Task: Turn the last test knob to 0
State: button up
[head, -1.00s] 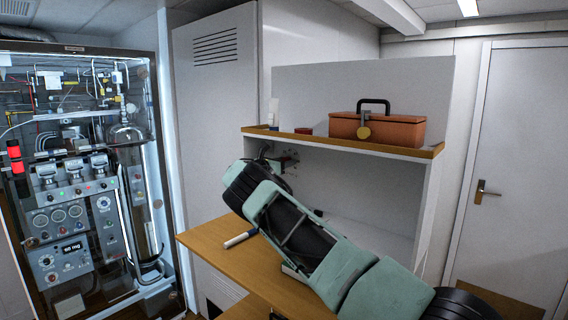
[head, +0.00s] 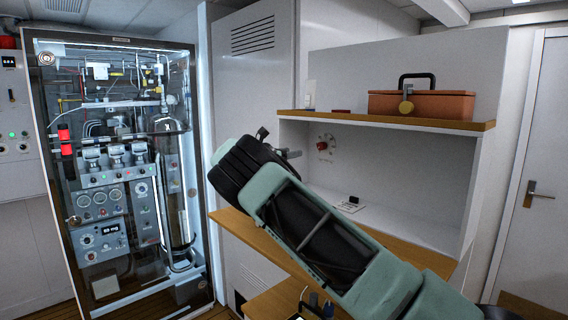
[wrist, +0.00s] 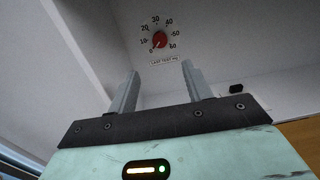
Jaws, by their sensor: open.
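The test knob (head: 321,146) is a small red knob on the white back wall of the desk niche. In the wrist view the red knob (wrist: 160,40) sits inside a printed scale from 0 to 60, above a "Last test mg" label (wrist: 163,62). A small pale mark on its lower left side seems to point near 0, but it is too small to be sure. My gripper (wrist: 160,72) is open and empty, its fingers apart from the knob, which shows beyond and between them. In the head view my gripper (head: 280,144) is left of the knob.
A shelf (head: 385,120) above the niche holds a brown toolbox (head: 420,105). The wooden desk (head: 425,258) lies below my arm, with a small dark object (head: 354,199) on a pale plate. A lit glass-fronted instrument cabinet (head: 205,200) stands at left.

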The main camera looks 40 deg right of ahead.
jog(key=shift+a, duration=1.05)
jog(key=shift+a, duration=0.1)
